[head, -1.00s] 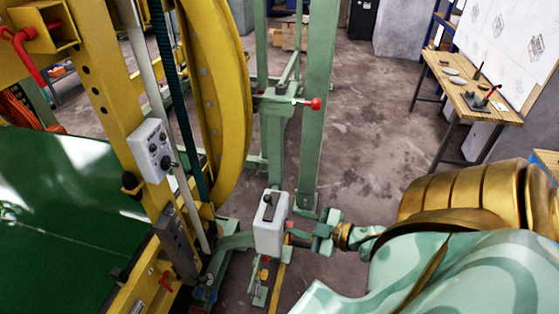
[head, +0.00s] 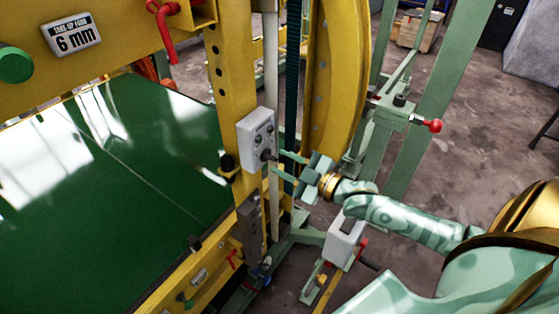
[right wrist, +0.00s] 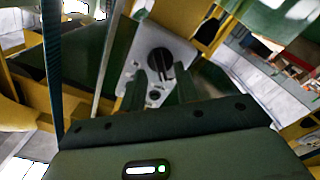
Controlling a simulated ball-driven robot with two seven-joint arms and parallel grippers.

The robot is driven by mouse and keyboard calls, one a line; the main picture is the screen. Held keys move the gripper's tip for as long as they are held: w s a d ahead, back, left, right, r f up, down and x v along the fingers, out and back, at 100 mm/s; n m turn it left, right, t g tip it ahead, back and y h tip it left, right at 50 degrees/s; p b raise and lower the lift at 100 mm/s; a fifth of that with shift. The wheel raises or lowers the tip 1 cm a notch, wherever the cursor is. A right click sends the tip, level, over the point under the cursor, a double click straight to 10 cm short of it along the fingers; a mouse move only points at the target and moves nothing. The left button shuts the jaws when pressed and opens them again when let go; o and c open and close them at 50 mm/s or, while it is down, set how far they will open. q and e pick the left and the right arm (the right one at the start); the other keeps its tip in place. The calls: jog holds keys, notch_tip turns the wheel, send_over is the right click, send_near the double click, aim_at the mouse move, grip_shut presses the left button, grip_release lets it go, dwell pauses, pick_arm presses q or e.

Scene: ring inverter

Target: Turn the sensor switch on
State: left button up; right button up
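A light grey control box (head: 257,138) is mounted on the yellow upright and carries several small controls. A black rotary knob (head: 267,155) sticks out from its lower part. In the right wrist view the box (right wrist: 127,75) shows a large black knob (right wrist: 160,63) with a pale mark, and a smaller control below it. Which control is the sensor switch is not readable. My right gripper (head: 288,165) is open and empty, just right of the box, fingers pointing at the knob. In the right wrist view its fingers (right wrist: 160,88) stand apart below the large knob. My left gripper is not in view.
A green belt surface (head: 110,190) lies to the left. A yellow curved wheel guard (head: 335,90) and a green post with a red-knobbed lever (head: 433,125) stand behind my right arm. A second grey box (head: 345,238) sits below my right wrist.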

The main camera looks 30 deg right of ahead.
jog(key=shift+x, duration=0.85)
jog(key=shift+a, duration=0.1)
grip_shut()
